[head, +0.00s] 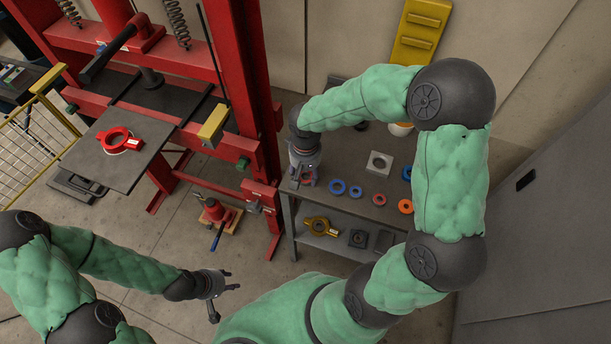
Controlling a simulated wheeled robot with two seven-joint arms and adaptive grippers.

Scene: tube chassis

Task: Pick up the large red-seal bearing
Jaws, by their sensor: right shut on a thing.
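My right gripper (304,180) is at the left end of the grey workbench (288,215), pointing down. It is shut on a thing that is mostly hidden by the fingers. A small reddish patch shows between them, which fits the large red-seal bearing. I cannot tell whether it is clear of the bench top. A smaller red ring (379,199) lies on the bench to the right. My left gripper (223,301) is low over the floor, with its fingers apart and empty.
Blue rings (337,187), an orange ring (405,206) and a grey block with a hole (379,164) are on the bench. A yellow part (318,226) sits on the lower shelf. The red press (245,80) stands left; its plate (95,160) holds a red ring-shaped tool (116,139).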

